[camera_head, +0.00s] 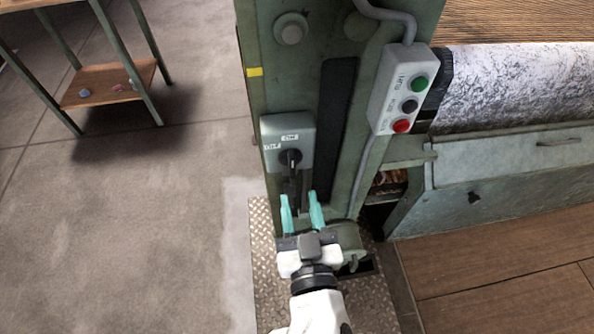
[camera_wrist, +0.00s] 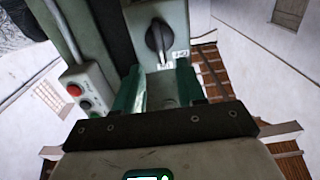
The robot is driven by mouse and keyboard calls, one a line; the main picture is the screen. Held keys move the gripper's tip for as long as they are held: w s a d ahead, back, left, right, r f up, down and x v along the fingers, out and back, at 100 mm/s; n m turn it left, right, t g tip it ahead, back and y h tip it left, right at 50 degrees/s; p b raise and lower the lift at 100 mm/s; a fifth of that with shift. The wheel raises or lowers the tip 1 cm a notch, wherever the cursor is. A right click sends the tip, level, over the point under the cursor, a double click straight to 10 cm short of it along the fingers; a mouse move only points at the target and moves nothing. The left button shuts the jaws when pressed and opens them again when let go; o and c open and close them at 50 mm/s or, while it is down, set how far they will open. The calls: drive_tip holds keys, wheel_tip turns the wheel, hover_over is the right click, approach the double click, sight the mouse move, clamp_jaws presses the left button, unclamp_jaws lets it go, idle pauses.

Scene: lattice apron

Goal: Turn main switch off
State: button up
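The main switch is a grey box (camera_head: 276,131) with a black rotary knob (camera_head: 291,158), mounted on the green machine post. The knob's grip stands roughly upright in the picture. Small white labels sit above and to the left of it, too small to read surely. My gripper (camera_head: 301,212) is open and empty, its two teal fingers below the knob and apart from it. In the wrist view, the knob (camera_wrist: 159,38) shows beyond the gap between the fingers of my gripper (camera_wrist: 158,88), with the labels on the near side of the knob. Nothing hides the knob.
A push-button box (camera_head: 392,92) with green, black and red buttons hangs right of the switch; it also shows in the wrist view (camera_wrist: 87,88). A conduit (camera_head: 364,170) runs down beside the post. A wooden-shelved table (camera_head: 105,82) stands far left. The floor left of the post is clear.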

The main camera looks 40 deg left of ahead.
sight(293, 168)
drive_tip(key=x, duration=0.7)
clamp_jaws()
idle(0.3)
